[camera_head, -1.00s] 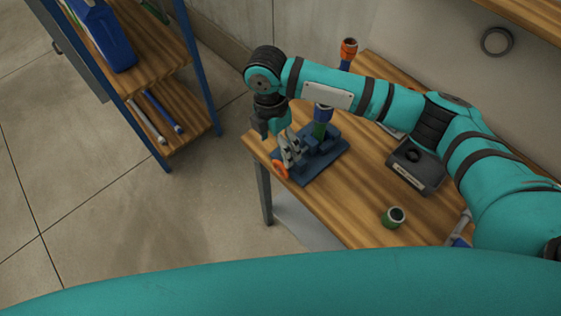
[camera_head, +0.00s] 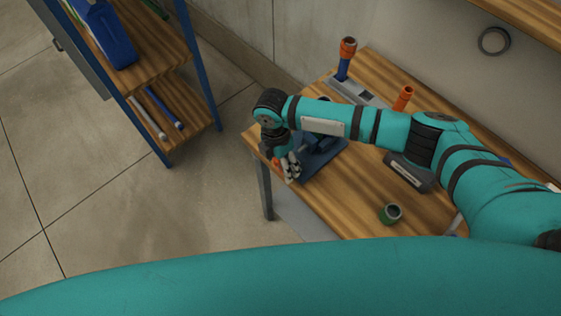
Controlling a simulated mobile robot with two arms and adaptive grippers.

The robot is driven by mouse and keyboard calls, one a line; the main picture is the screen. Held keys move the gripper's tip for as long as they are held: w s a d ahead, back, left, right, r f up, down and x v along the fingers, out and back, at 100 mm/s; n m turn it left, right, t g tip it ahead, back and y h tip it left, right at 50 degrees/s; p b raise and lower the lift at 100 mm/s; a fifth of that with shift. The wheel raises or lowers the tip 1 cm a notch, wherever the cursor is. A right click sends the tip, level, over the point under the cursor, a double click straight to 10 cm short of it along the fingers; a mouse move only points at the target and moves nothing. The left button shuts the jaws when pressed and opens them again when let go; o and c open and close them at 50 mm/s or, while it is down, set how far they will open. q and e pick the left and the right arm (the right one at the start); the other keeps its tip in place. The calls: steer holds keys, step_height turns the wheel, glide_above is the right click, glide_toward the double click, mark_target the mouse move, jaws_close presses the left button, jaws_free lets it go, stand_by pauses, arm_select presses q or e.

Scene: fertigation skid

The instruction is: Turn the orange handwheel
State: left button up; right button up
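The orange handwheel (camera_head: 276,162) is at the left end of the blue fixture, by the table's left edge. Only a small orange part of it shows in the head view; my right gripper and wrist hide the rest. The blue fixture (camera_head: 325,158) sits on the table, partly covered by my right arm. My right gripper (camera_head: 290,168) points down right at the handwheel. Its grey fingers overlap the wheel in the picture; I cannot tell whether they touch it or are closed. My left gripper is not in view.
On the wooden table (camera_head: 345,205) stand a green cup-like fitting (camera_head: 390,214), a dark box (camera_head: 408,172), and a blue pipe with an orange top (camera_head: 345,58). A blue-framed shelf (camera_head: 185,65) stands at left. Bare floor lies between.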

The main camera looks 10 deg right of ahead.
steer(key=c, duration=0.8)
steer(key=shift+w+a+f+g+h+b, duration=0.1)
steer(key=shift+g+h+b, duration=0.2)
steer(key=shift+g+b, duration=0.1)
steer(key=shift+c, duration=0.2)
steer(key=g+b, duration=0.1)
steer(key=g+h+b, duration=0.1)
steer(key=b, duration=0.1)
steer(key=g+h+b, duration=0.1)
steer(key=b, duration=0.1)
steer(key=shift+w+a+f, duration=0.1)
steer(key=shift+w+f, duration=0.05)
steer(key=shift+f, duration=0.1)
steer(key=shift+r+g+h+b, duration=0.25)
steer(key=shift+g+h+b, duration=0.05)
steer(key=shift+h+b, duration=0.1)
steer(key=shift+r, duration=0.1)
steer(key=o, duration=1.2)
steer(key=shift+c, duration=0.2)
steer(key=v, duration=1.2)
